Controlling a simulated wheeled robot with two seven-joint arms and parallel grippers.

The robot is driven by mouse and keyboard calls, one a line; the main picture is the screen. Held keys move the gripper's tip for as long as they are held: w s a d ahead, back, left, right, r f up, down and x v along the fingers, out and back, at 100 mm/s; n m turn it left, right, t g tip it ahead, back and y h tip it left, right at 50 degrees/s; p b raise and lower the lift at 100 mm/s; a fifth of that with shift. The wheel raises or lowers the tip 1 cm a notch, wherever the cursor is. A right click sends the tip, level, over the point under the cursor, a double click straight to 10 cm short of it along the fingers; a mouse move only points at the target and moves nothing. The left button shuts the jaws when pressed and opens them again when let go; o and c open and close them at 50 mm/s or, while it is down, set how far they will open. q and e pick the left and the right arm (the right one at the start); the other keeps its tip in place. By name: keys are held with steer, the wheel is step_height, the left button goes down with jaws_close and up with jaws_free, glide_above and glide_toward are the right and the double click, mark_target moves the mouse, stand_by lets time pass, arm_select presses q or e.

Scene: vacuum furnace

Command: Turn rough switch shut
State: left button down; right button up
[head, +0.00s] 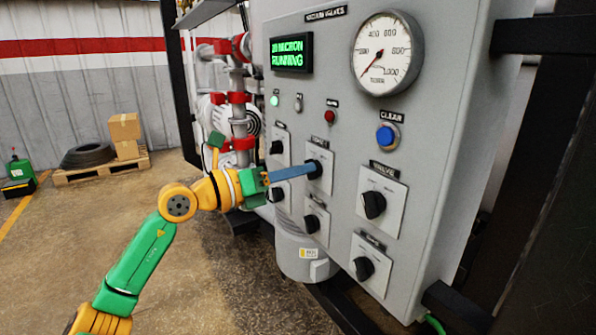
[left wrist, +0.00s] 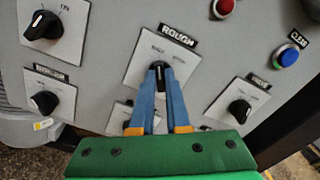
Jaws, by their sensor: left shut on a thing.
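The rough switch is a black knob on a white plate (head: 325,152) in the middle of the grey panel. In the left wrist view its plate (left wrist: 140,70) lies under a ROUGH label (left wrist: 179,36), and the black knob (left wrist: 159,73) points roughly up the picture. My left gripper (head: 309,169) reaches in from the left with its blue fingers shut on the knob, one finger on each side; they also show in the left wrist view (left wrist: 160,80). The fingers hide part of the knob and plate. My right gripper is not in view.
Several similar black knobs sit close around, including one to the right (head: 374,204) and one below (head: 312,223). Above are a green display (head: 291,53), a round gauge (head: 387,53), a red light (head: 330,116) and a blue button (head: 386,136). Open floor lies left.

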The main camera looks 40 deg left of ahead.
arm_select(q)
steer(key=shift+r, duration=0.15)
steer(key=c, duration=0.9)
jaws_free()
steer(key=b+v, duration=0.5)
steer(key=v, duration=0.2)
steer(key=shift+b, duration=0.3)
